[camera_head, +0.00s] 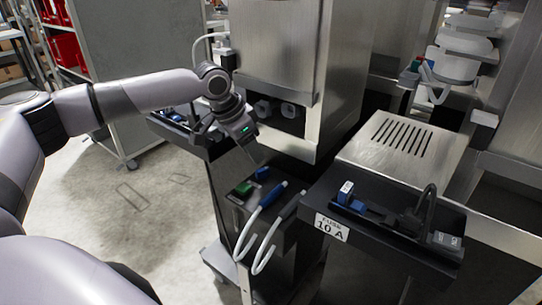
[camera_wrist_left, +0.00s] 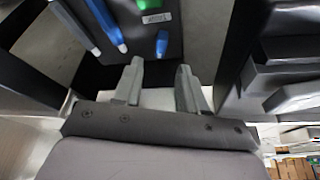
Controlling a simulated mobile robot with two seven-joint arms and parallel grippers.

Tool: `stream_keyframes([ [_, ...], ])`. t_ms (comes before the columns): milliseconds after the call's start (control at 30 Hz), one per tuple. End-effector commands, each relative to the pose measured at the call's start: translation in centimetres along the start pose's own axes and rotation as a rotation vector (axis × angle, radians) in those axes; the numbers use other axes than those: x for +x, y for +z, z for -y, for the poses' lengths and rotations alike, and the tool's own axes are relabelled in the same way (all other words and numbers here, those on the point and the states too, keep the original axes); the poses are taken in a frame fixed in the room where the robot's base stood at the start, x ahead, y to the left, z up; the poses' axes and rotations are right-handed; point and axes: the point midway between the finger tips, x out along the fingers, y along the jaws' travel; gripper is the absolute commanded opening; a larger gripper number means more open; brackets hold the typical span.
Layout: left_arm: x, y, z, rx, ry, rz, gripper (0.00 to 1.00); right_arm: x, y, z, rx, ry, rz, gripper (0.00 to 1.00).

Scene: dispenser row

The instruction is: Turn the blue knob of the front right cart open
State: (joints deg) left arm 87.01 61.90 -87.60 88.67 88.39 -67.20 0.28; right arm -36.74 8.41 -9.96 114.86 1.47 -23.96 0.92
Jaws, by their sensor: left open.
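My left gripper (camera_head: 242,134) reaches in from the left in the head view, above the cart panel with the hoses. In the left wrist view its two fingers (camera_wrist_left: 160,86) are apart with nothing between them. A small blue knob-like part (camera_wrist_left: 162,43) is just beyond the fingertips, apart from them. A green part (camera_wrist_left: 157,18) is beside it on the dark panel. In the head view a green part (camera_head: 243,188) and a small dark blue-green part (camera_head: 262,173) sit on this panel below the gripper. I cannot tell for certain which is the task's knob. My right gripper is not in view.
A blue-handled hose (camera_head: 272,194) and a grey hose (camera_head: 290,207) loop in front of the panel. A black tray (camera_head: 385,215) labelled "10 A" with blue parts (camera_head: 345,191) stands to the right. A steel cabinet (camera_head: 285,45) stands behind. Floor (camera_head: 130,205) at left is clear.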

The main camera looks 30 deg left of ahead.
Motion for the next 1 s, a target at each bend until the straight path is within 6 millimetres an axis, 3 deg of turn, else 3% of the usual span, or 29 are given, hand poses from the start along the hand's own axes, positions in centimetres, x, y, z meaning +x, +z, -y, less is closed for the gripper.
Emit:
stream_keyframes([
  [167, 0.9, 0.1, 0.1, -0.006, 0.001, 0.004, 0.41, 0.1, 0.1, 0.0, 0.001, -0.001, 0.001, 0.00],
  [533, 6.2, 0.0, 0.1, -0.003, 0.001, 0.002, 0.41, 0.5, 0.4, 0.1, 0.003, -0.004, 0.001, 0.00],
  [900, 7.0, 0.0, 0.1, -0.004, 0.000, 0.000, 0.41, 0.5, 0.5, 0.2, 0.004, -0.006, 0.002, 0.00],
  [933, 7.0, 0.0, 0.1, -0.004, 0.000, 0.000, 0.38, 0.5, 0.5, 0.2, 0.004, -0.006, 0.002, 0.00],
  [1000, 7.0, 0.0, 0.1, -0.004, 0.000, 0.001, 0.15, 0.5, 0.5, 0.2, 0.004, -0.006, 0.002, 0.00],
])
